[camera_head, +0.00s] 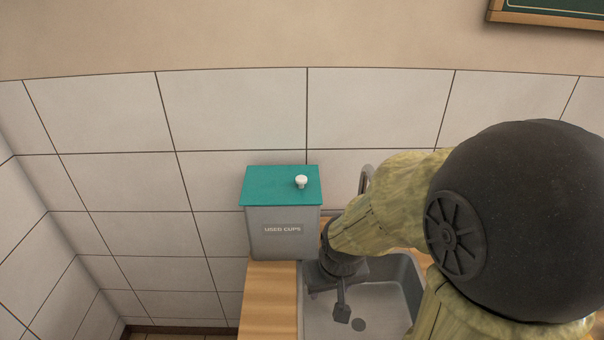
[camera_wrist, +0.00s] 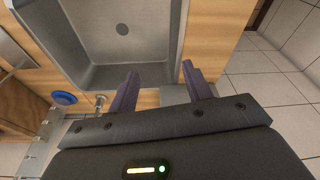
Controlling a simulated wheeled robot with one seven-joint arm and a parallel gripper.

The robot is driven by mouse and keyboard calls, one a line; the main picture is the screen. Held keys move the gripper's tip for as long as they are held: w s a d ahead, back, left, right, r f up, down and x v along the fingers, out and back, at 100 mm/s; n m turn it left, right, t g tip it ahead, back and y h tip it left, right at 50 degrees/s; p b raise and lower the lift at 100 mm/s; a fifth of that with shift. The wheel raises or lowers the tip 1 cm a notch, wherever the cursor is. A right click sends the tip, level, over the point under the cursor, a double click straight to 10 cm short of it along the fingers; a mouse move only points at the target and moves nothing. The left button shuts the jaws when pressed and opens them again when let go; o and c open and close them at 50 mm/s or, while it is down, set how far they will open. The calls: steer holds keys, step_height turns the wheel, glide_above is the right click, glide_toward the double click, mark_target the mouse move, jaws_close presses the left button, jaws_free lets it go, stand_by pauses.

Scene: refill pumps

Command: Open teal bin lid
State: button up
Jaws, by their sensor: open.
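The grey bin (camera_head: 282,235), labelled "USED CUPS", stands upright on the wooden counter against the tiled wall in the head view. Its teal lid (camera_head: 268,188) lies flat and closed on top. A white knob (camera_head: 301,181) stands up from the lid's right part. My gripper (camera_head: 338,302) is to the right of the bin and lower, over the sink, apart from the lid. In the wrist view my gripper (camera_wrist: 160,72) has its two dark fingers spread with nothing held between them. I cannot make out the teal lid in the wrist view.
The metal sink (camera_head: 380,305) is set into the wooden counter (camera_head: 268,300), right of the bin. My arm covers part of the sink and tap. A blue round object (camera_wrist: 64,98) and a small metal post (camera_wrist: 100,101) show at left in the wrist view. Air above the lid is clear.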

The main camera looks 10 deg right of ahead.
mark_target(301, 178)
steer(key=w+d+r+n+t+p, duration=0.1)
steer(key=w+r+p, duration=0.5)
steer(key=w+r, duration=1.5)
step_height(301, 178, up, 4)
steer(key=shift+w+d+f+n+t+y, duration=0.15)
steer(key=shift+d+n+t+y, duration=0.15)
steer(key=shift+d+n+y, duration=0.25)
steer(key=shift+a, duration=0.1)
steer(key=p+x, duration=0.4)
steer(key=x, duration=1.3)
steer(key=shift+f, duration=0.1)
jaws_close()
